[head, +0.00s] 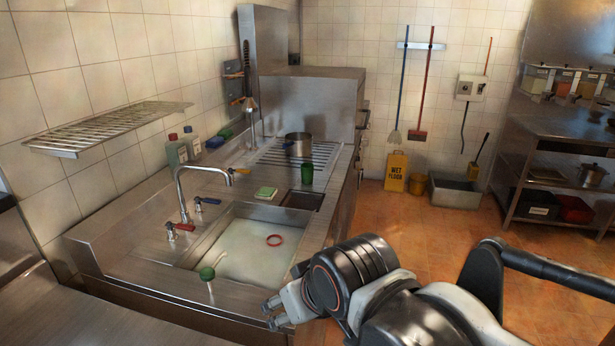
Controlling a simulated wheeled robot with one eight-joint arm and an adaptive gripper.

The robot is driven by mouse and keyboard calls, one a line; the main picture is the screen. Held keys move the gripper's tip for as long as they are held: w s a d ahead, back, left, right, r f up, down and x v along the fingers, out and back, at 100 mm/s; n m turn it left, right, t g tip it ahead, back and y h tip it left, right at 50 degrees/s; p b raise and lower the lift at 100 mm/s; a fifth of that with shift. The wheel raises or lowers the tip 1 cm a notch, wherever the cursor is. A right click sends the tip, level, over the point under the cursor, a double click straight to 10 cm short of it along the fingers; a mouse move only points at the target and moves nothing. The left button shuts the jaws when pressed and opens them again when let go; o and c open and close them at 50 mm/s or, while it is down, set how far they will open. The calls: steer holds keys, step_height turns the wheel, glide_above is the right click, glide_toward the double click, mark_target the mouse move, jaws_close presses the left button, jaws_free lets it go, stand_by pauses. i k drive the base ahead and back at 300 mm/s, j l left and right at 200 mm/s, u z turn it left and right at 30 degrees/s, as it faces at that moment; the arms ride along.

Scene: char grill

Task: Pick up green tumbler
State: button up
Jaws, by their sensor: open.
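The green tumbler (307,173) stands upright on the steel counter, just in front of the grill rack and beside a dark recessed tray. My gripper (273,314) is at the lower middle of the head view, over the near right edge of the sink. Its fingers are apart and nothing shows between them. The tumbler is well beyond my gripper, farther back along the counter, and apart from it.
The sink basin (245,244) holds cloudy water and a red ring (274,240). A curved faucet (196,176), a sponge (265,193), a green-topped brush (207,274) and a steel pot (298,144) stand around. The orange floor (420,235) at right is open.

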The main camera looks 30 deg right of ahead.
mark_target(307, 174)
steer(key=i+l+u, duration=0.2)
steer(key=l, duration=0.15)
steer(key=i+l+u, duration=0.25)
steer(key=l+u, duration=0.2)
steer(key=l, duration=0.3)
